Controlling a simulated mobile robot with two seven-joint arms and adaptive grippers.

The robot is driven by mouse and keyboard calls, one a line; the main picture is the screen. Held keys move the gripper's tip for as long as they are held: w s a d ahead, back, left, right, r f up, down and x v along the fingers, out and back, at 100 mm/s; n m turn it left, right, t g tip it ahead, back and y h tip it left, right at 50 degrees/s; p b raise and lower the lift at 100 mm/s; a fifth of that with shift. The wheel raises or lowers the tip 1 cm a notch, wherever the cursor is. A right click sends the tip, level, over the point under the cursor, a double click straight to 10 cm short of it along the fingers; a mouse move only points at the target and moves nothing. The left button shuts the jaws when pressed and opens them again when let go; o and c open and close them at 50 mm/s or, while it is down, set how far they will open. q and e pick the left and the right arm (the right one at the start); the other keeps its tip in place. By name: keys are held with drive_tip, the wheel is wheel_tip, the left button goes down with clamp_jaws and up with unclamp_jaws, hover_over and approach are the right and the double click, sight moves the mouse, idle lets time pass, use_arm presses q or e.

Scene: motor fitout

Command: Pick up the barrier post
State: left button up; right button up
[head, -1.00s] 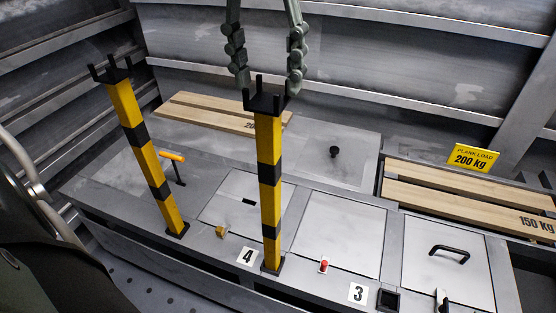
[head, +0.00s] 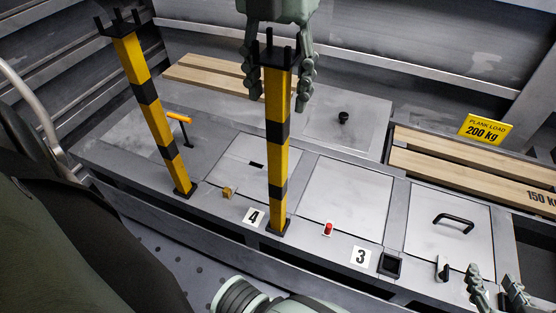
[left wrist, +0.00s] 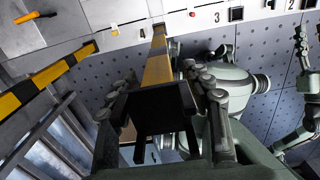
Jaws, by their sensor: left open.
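Two yellow and black striped posts with black pronged tops stand upright on the grey bench: a near barrier post (head: 277,165) beside label 4, and a second post (head: 152,115) to its left. My left gripper (head: 278,85) is open at the top of the near post, with one finger on either side of its upper part. The left wrist view shows this post's black top (left wrist: 155,108) between the open fingers; I cannot tell whether they touch it. My right gripper (head: 497,290) is low at the right edge, fingers apart, and appears empty.
The bench has grey lids, one with a black handle (head: 453,222), a red button (head: 328,229), and an orange-handled lever (head: 180,125) beside the left post. Wooden planks (head: 470,178) and a yellow plank load sign (head: 484,129) lie at the right. A ribbed wall runs behind.

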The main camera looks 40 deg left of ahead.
use_arm(q)
clamp_jaws()
drive_tip(key=shift+r, duration=0.15)
idle(0.4)
